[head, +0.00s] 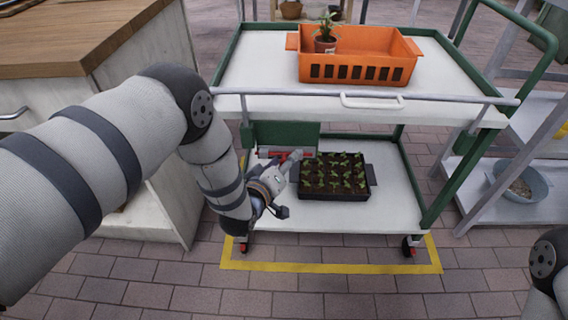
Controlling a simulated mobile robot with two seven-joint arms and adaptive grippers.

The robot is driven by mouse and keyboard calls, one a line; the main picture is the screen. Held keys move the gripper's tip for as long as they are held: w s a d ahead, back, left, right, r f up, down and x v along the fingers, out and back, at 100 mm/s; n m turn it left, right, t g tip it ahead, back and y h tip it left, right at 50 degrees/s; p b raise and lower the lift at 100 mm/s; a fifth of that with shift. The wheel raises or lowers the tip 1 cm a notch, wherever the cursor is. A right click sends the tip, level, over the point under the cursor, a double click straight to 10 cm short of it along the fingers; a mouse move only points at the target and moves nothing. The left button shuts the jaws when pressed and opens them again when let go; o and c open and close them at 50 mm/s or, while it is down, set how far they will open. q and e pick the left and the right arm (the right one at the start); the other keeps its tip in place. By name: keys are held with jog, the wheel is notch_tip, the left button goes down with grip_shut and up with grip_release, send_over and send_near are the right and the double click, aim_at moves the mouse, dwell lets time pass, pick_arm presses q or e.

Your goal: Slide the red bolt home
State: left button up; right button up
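The red bolt (274,153) shows as a short red bar at the lower edge of a green panel (285,135), under the trolley's upper shelf. Its right end lies close to my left gripper. My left gripper (288,190) is in front of the trolley, just below the bolt, with its fingers spread apart and nothing seen between them. Whether a finger touches the bolt I cannot tell. How far the bolt is slid is too small to see. Only a piece of my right arm shows at the lower right; its gripper is out of view.
A black seedling tray (335,194) sits on the lower shelf (385,210), right of my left gripper. An orange crate (356,73) with a potted plant (325,43) stands on top. A wood-topped cabinet (75,35) is at left, shelving at right. Yellow floor tape (330,267) runs in front.

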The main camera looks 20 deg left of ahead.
pick_arm(q)
grip_shut()
jog(key=a, duration=0.4)
jog(key=shift+s+r+p, duration=0.25)
jog(key=shift+s+p, duration=0.15)
grip_release()
jog(key=shift+f, duration=0.1)
jog(key=v, duration=1.2)
jog(key=shift+s, duration=0.1)
